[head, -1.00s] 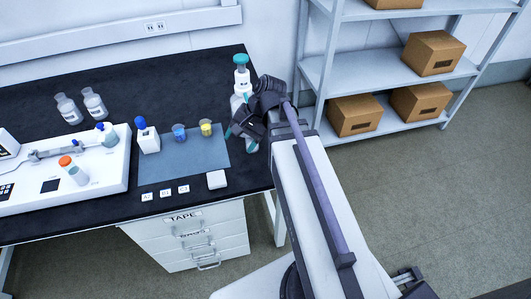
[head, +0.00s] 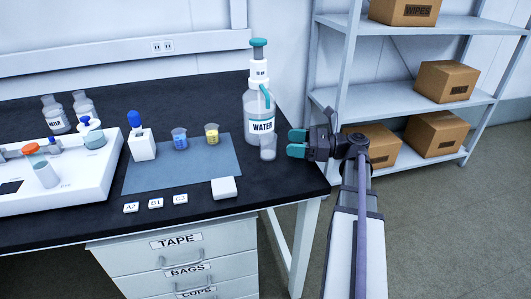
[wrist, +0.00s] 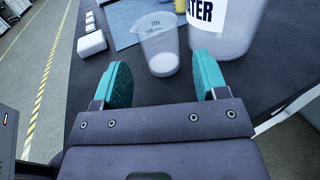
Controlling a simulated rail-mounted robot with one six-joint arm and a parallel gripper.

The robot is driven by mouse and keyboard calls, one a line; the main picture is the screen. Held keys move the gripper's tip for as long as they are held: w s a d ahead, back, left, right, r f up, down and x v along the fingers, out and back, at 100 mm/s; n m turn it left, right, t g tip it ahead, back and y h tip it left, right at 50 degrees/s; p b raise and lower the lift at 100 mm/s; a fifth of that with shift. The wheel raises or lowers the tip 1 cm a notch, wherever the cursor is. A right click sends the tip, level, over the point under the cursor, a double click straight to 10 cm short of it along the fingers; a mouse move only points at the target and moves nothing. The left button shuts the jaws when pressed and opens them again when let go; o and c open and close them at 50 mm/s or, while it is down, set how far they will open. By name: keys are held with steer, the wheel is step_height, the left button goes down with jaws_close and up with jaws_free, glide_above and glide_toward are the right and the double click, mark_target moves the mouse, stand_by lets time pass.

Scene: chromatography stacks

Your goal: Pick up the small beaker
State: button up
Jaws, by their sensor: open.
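The small beaker (head: 267,147) is clear and stands upright on the black bench top, just in front of the water bottle (head: 261,118). In the wrist view the small beaker (wrist: 160,52) has a spout and scale marks, and its base lies just beyond and between my fingertips. My gripper (head: 298,143) is open, to the right of the beaker and pointing at it. Its teal fingers also show in the wrist view (wrist: 162,75), apart, with nothing between their pads. In the head view a gap separates the fingertips from the beaker.
The blue mat (head: 190,167) holds beakers with blue liquid (head: 179,139) and yellow liquid (head: 212,134). A white block (head: 224,188) sits at its front right corner. The water bottle (wrist: 222,28) stands close behind the beaker, to its right in the wrist view. A shelf with boxes (head: 446,81) stands to the right.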

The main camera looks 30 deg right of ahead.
mark_target(268, 146)
steer(key=x, duration=0.7)
steer(key=shift+w+a+f, duration=0.1)
steer(key=shift+a, duration=0.35)
steer(key=shift+d, duration=0.1)
steer(key=c, duration=0.8)
